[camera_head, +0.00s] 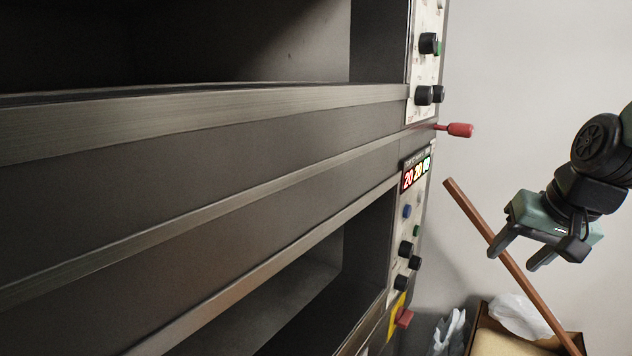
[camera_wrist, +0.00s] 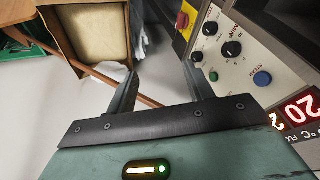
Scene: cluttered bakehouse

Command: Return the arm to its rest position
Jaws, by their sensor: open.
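My gripper (camera_head: 513,260) is at the right of the head view, right of the oven's control panel, with its two dark fingers spread and pointing down. In the wrist view my gripper (camera_wrist: 162,62) is open with nothing between its fingers. My arm comes in from the right edge, bent down to the wrist. A brown wooden pole (camera_head: 466,208) leans diagonally and shows between and behind the fingers. In the wrist view the pole (camera_wrist: 100,76) passes behind the left finger. Whether the pole touches my gripper cannot be told.
A dark deck oven (camera_head: 250,165) fills the left, its decks open. A red-handled lever (camera_head: 460,130) sticks out beside its panel (camera_head: 412,222). Below stand a cardboard box (camera_wrist: 98,14) with a pale sack (camera_wrist: 91,38) and a plastic bag (camera_head: 518,315). The pale wall (camera_head: 530,60) is bare.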

